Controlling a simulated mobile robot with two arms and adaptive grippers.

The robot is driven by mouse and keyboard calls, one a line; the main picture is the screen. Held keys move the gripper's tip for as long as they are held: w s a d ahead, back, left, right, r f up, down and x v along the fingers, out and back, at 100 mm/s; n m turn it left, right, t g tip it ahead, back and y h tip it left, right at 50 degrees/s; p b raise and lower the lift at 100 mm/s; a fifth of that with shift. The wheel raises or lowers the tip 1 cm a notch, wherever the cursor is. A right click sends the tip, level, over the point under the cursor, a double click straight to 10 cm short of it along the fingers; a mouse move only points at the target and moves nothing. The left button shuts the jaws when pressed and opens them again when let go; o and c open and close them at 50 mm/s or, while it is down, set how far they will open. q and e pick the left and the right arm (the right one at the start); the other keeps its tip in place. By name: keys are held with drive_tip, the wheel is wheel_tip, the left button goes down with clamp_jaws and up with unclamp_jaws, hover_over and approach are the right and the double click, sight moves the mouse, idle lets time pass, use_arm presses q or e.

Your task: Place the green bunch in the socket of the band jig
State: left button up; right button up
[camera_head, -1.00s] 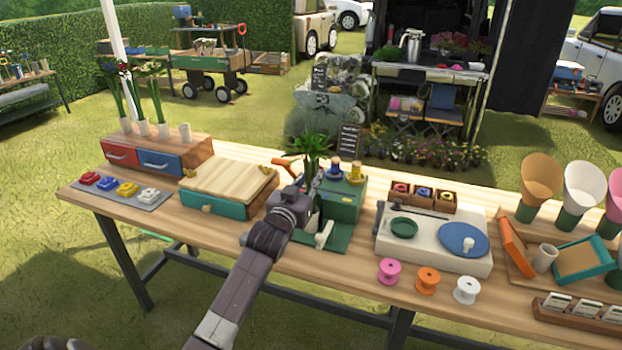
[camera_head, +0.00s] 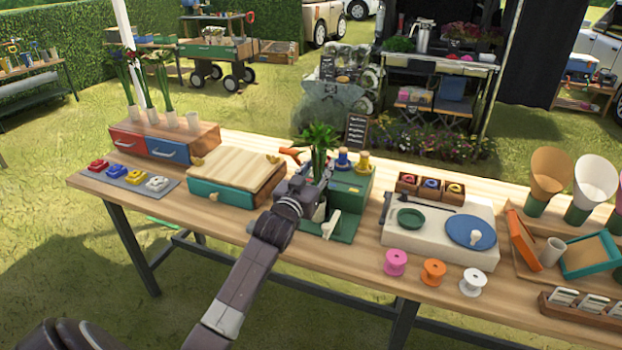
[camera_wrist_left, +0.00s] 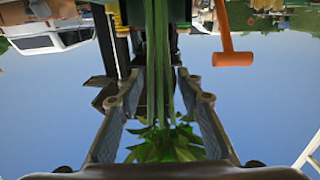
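The green bunch (camera_head: 320,140) stands upright, leaves up, at the green band jig (camera_head: 352,190) in the middle of the table. In the left wrist view its long green stems (camera_wrist_left: 158,65) run between my left gripper's fingers, with narrow gaps visible on both sides. My left gripper (camera_head: 314,191) is at the jig's left side, open around the stems. Its fingers also show in the left wrist view (camera_wrist_left: 162,90). The stems' lower ends and the socket are hidden, so I cannot tell how they sit. My right gripper is not in view.
The jig has a white lever (camera_head: 332,224) in front and blue and yellow spools (camera_head: 362,161) on top. A wooden-topped box (camera_head: 235,177) stands left. A white board (camera_head: 438,238) and several loose spools are on the right. An orange hammer-like handle (camera_wrist_left: 228,45) shows beside the stems.

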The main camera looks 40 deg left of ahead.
use_arm(q)
drive_tip(key=b+v, duration=0.1)
drive_tip(key=v, duration=1)
drive_tip(key=shift+s, duration=0.35)
drive_tip(key=shift+d+f, duration=0.2)
